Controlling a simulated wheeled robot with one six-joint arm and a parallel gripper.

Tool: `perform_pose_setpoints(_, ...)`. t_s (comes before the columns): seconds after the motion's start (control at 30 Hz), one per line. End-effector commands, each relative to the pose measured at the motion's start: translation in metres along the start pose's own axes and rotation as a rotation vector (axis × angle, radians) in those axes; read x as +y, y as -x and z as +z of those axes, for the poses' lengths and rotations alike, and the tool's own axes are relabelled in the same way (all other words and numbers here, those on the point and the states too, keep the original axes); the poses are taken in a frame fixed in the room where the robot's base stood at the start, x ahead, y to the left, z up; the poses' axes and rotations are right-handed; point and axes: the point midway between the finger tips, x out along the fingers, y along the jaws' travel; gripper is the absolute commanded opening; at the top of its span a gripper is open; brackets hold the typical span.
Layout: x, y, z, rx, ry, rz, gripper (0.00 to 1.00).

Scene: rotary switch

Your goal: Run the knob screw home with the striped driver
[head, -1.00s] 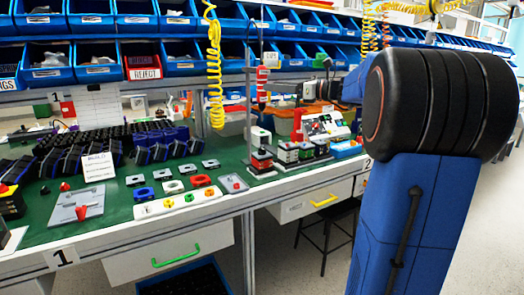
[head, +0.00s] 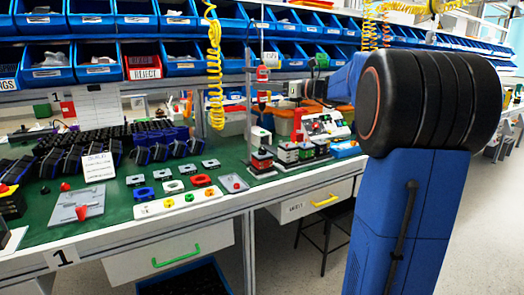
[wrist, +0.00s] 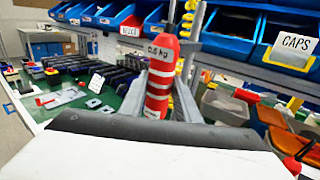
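The red driver with white stripes (wrist: 160,75) stands upright in the wrist view, between the two fingers of my gripper (wrist: 160,95). It carries a pale weight tag near its top. In the head view the driver (head: 262,97) is at the pole above the bench, just left of my gripper, whose fingers are hard to make out there. My fingers are spread on either side of the driver; contact is not clear. A red pointed knob (head: 82,211) sits on a grey plate (head: 68,203) at the front left of the bench. Its screw is too small to see.
A white strip with coloured buttons (head: 178,203) and several small switch parts lie on the green bench. Stacked blocks (head: 287,152) stand near the pole's foot. Blue bins (head: 98,62) line the shelf behind. A yellow coiled hose (head: 215,75) hangs over the bench.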

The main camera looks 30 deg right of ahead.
Motion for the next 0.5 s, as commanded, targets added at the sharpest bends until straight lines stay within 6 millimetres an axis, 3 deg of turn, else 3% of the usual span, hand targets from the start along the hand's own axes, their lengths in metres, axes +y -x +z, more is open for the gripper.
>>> perform_pose_setpoints(0.5,-0.0001,0.0001,-0.0053,0.000,-0.001,0.000,0.07)
